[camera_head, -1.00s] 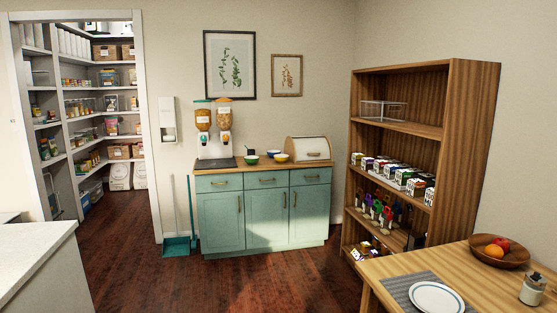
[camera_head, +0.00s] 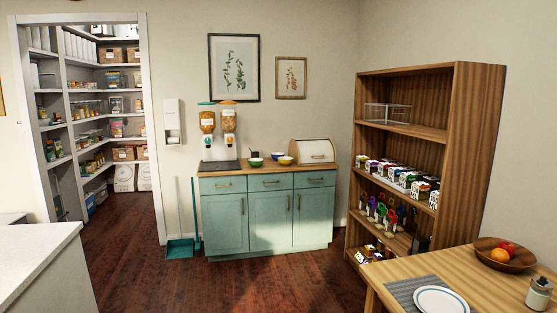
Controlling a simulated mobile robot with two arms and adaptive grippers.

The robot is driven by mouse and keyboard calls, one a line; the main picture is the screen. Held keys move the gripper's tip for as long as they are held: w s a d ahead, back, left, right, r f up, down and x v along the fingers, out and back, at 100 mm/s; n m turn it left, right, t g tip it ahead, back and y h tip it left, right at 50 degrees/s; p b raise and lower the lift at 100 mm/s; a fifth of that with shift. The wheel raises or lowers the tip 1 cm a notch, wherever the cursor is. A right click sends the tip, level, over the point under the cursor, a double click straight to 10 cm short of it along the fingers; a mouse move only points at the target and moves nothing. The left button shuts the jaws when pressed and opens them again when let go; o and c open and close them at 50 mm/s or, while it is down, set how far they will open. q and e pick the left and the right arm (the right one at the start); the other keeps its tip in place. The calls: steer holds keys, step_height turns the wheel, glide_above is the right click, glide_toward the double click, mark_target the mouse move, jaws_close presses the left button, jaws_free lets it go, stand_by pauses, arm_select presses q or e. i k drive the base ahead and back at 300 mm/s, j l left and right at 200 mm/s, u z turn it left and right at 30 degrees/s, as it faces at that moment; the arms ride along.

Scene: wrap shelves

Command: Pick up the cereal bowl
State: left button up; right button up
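Three small bowls stand on the wooden top of the teal cabinet (camera_head: 268,218) across the room. A green bowl (camera_head: 256,162) is at the left, a blue bowl (camera_head: 277,155) is in the middle and a little further back, and a yellow bowl (camera_head: 285,161) is at the right. I cannot tell from this distance what is in them. A cereal dispenser (camera_head: 218,130) with two filled containers stands to their left. Neither of my grippers is in view.
A bread box (camera_head: 313,151) is right of the bowls. A wooden shelf (camera_head: 473,140) and a table (camera_head: 385,270) with a plate (camera_head: 441,300) and fruit bowl (camera_head: 521,264) are at the right. A white counter (camera_head: 35,260) is at the left. The floor between is clear.

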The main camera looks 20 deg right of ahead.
mark_target(284, 161)
steer(key=i+l+z, duration=0.3)
steer(key=i, duration=0.65)
steer(key=i+j+z, duration=0.15)
steer(key=i+z, duration=0.2)
steer(key=i, duration=0.55)
steer(key=i+z, duration=0.1)
steer(key=i, duration=0.65)
steer(key=i+j, duration=0.1)
steer(key=i, duration=0.65)
steer(key=i+j+z, duration=0.15)
steer(key=i, duration=0.55)
steer(key=i+l, duration=0.15)
steer(key=i, duration=0.25)
steer(key=i+l, duration=0.15)
steer(key=i, duration=0.25)
steer(key=i+l+z, duration=0.1)
steer(key=i, duration=0.3)
